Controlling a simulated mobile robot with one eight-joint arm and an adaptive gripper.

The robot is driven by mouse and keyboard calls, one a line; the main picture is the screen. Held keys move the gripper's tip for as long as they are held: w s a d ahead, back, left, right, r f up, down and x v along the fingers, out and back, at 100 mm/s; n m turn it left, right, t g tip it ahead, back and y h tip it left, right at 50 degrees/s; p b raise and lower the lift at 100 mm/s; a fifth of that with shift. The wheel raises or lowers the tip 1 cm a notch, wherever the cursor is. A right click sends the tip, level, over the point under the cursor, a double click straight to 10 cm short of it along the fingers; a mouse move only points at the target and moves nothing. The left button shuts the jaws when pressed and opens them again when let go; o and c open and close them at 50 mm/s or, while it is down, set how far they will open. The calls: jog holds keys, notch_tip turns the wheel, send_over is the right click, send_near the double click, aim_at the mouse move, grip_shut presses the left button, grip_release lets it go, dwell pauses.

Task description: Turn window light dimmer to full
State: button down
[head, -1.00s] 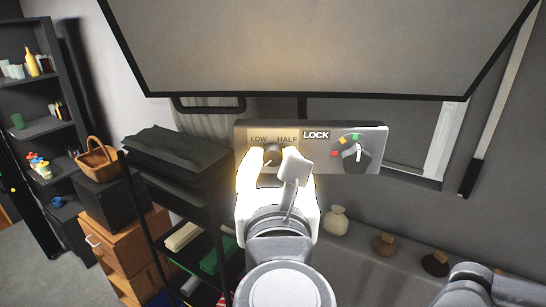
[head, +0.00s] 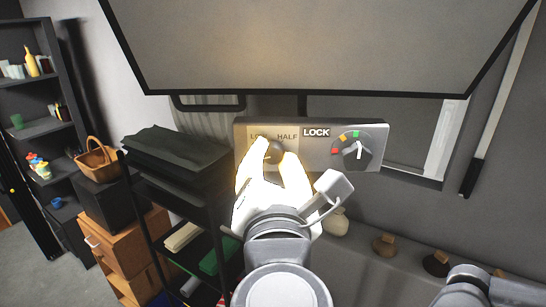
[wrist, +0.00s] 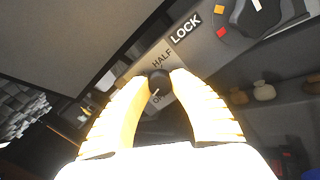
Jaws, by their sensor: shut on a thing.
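The dimmer is a small dark round knob (head: 275,150) on the left part of a grey panel (head: 315,160) under the big screen. LOW and HALF are printed above it in the head view, with LOW partly covered. My glowing white gripper (head: 274,155) is shut on the knob, one finger on each side. In the wrist view the knob (wrist: 159,82) sits between the fingertips, with a pale pointer line toward the picture's lower left. HALF shows above it and another label below is partly hidden by a finger. The fingers look tilted relative to the panel.
A LOCK dial (head: 356,151) with red, orange and green marks is right of the knob on the same panel. The large screen (head: 315,50) hangs just above. A dark shelf rack (head: 175,180) stands close at left. Small sacks (head: 384,244) sit on the ledge below right.

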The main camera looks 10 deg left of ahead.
jog(key=m, duration=0.6)
jog(key=shift+m+h+b, duration=0.3)
jog(key=shift+m+b, duration=0.1)
jog(key=m, duration=0.5)
jog(key=shift+f+m, duration=0.15)
jog(key=shift+m, duration=0.25)
jog(key=m+h, duration=0.1)
jog(key=m, duration=0.4)
jog(key=shift+m+b, duration=0.35)
jog(key=shift+m, duration=0.05)
jog(key=m, duration=1.2)
jog(key=shift+a, duration=0.1)
jog(key=m, duration=1.1)
jog(key=shift+m+g+p, duration=0.3)
jog(key=shift+g+p, duration=0.1)
jog(key=m, duration=0.4)
jog(key=shift+r+m, duration=0.2)
jog(key=shift+m, duration=0.1)
jog(key=shift+y, duration=0.3)
